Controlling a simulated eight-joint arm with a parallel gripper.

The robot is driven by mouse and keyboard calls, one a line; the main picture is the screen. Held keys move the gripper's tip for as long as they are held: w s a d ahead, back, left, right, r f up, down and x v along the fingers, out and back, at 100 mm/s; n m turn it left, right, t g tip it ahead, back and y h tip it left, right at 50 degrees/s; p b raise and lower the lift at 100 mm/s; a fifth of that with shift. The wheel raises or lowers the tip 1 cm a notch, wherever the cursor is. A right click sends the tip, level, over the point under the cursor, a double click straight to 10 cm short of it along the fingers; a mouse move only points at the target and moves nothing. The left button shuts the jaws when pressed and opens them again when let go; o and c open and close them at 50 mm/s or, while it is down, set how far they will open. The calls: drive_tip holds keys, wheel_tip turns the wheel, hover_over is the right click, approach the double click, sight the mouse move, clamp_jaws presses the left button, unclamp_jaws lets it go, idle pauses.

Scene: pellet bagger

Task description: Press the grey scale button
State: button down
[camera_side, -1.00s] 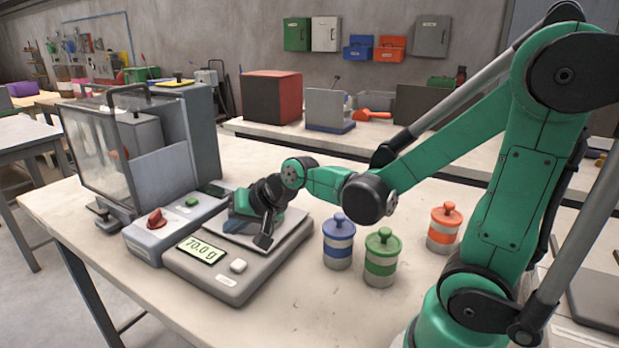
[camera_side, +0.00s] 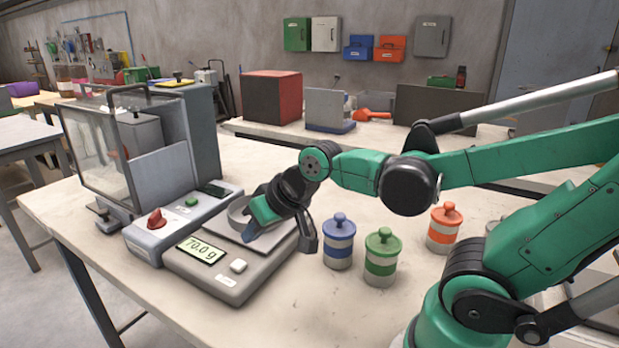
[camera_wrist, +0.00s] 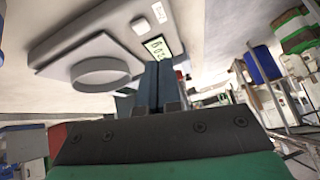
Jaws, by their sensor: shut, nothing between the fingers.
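The grey scale (camera_side: 222,278) stands on the bench, its display (camera_side: 201,250) reading 70.0 g. The grey scale button (camera_side: 238,265) is at its front, right of the display. In the wrist view the button (camera_wrist: 138,25) and display (camera_wrist: 158,47) appear upside down. A round grey dish (camera_side: 237,212) sits on the weighing plate, partly hidden by my gripper; it also shows in the wrist view (camera_wrist: 100,73). My gripper (camera_side: 250,228) is over the scale, behind the button and apart from it. Its blue fingers (camera_wrist: 152,72) are shut and empty.
A control box with a red knob (camera_side: 157,219) and green button (camera_side: 191,201) adjoins the scale at left. Blue (camera_side: 338,241), green (camera_side: 382,257) and orange (camera_side: 443,229) lidded jars stand at right. The bench front is clear.

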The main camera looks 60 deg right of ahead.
drive_tip(key=s+n, duration=0.2)
drive_tip(key=s, duration=0.1)
drive_tip(key=shift+a+r+g, duration=0.1)
drive_tip(key=shift+a+g, duration=0.05)
drive_tip(key=shift+g, duration=0.25)
wheel_tip(320, 180, up, 5)
drive_tip(key=g, duration=0.4)
hover_over(237, 264)
drive_tip(key=s, duration=0.4)
drive_tip(key=shift+w+r, duration=0.2)
drive_tip(key=shift+w, duration=0.05)
drive_tip(key=x, duration=1.2)
drive_tip(key=shift+s+d+f, duration=0.1)
drive_tip(key=shift+d+f, duration=0.1)
drive_tip(key=shift+f, duration=0.8)
